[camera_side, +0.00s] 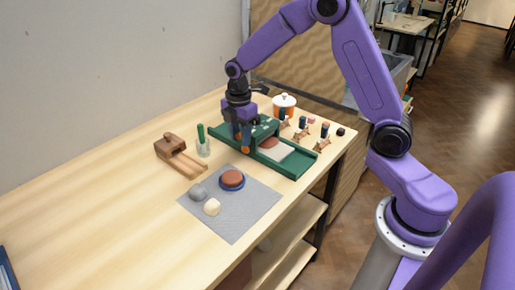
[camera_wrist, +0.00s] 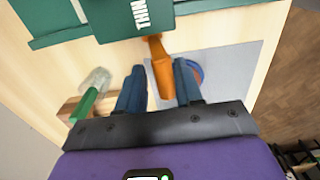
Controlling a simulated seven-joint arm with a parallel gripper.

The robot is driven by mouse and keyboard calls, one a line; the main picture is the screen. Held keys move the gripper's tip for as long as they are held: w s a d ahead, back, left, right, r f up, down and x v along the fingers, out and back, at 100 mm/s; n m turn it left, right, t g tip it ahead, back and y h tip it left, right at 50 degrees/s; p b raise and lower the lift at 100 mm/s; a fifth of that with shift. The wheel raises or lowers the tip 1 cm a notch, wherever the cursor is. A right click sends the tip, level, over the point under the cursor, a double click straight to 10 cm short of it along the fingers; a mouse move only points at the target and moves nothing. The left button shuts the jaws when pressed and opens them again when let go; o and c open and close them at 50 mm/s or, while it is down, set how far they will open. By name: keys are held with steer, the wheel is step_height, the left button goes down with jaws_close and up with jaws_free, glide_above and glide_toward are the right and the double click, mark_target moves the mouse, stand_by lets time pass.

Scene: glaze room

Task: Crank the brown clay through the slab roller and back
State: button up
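The green slab roller (camera_side: 291,166) stands on the table, and a brown slab of clay (camera_side: 268,142) lies on its pale bed by the roller frame. In the wrist view its green frame (camera_wrist: 60,28) fills the top, with a "THIN" label. My gripper (camera_side: 241,142) is low at the near side of the roller. Its blue fingers (camera_wrist: 160,66) stand on both sides of the orange crank handle (camera_wrist: 160,62). Narrow gaps seem to show between handle and fingers, so they look open around it. The far part of the bed is partly hidden by the frame.
A grey mat (camera_side: 235,222) holds a blue dish with a brown lump (camera_side: 232,177), a grey lump (camera_side: 198,191) and a cream lump (camera_side: 212,207). An orange pot (camera_side: 284,106) and small stands are behind.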

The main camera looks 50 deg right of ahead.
steer(key=shift+w, duration=1.5)
steer(key=shift+w+f, duration=0.3)
steer(key=shift+w, duration=0.35)
steer(key=shift+w+f, duration=0.25)
steer(key=shift+w, duration=0.4)
